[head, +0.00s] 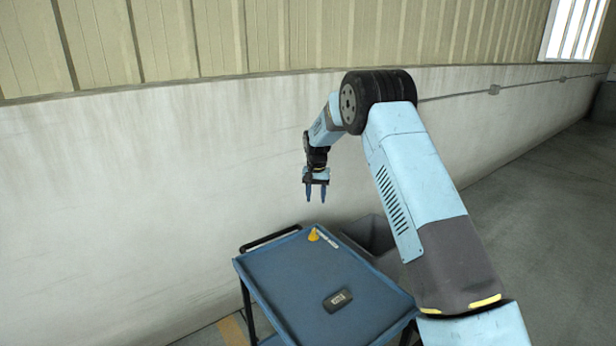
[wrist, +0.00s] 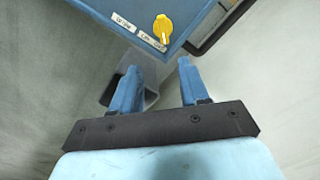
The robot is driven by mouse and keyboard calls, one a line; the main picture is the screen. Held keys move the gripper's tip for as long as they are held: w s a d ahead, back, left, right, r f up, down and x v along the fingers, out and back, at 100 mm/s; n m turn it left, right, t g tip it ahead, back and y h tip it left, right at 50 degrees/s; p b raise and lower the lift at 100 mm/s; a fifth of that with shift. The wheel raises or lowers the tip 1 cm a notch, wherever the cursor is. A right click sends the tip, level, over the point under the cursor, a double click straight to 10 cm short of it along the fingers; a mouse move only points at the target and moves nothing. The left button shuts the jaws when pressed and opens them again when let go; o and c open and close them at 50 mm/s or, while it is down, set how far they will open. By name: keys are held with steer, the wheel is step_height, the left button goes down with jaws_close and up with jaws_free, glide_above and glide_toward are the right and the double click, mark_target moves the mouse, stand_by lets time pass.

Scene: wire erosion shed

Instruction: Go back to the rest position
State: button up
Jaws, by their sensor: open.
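My gripper (head: 315,199) hangs in the air with its fingers pointing down, above the far edge of the blue cart. It is open and empty, with a gap between the two blue fingers. In the wrist view my gripper (wrist: 160,80) also shows apart fingers with nothing between them. My arm is bent, its elbow high and its forearm reaching down to the left.
A blue cart (head: 300,278) stands below, with a yellow knob (head: 313,235), white labels (head: 327,240) and a dark labelled block (head: 338,300) on top. A grey bin (head: 372,232) stands behind it. A wall (head: 130,200) runs behind. Floor at right is clear.

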steer(key=s+d+r+t, duration=0.1)
steer(key=s+d+r, duration=0.5)
steer(key=s+r, duration=0.6)
steer(key=s+d+r+t, duration=0.2)
steer(key=s+d+r, duration=0.3)
steer(key=s+r, duration=0.7)
steer(key=s+d+r+n+t, duration=0.1)
steer(key=s+d+r, duration=0.1)
steer(key=s+r, duration=0.35)
steer(key=s+d+r, duration=0.2)
steer(key=s+d, duration=0.1)
steer(key=s, duration=0.6)
steer(key=s+d+f, duration=0.1)
steer(key=s, duration=0.6)
steer(key=s+d+f+n+t, duration=0.1)
steer(key=s+f, duration=0.1)
steer(key=s, duration=0.6)
steer(key=shift+s+f+t, duration=0.25)
steer(key=shift+t, duration=0.05)
steer(key=shift+d, duration=0.1)
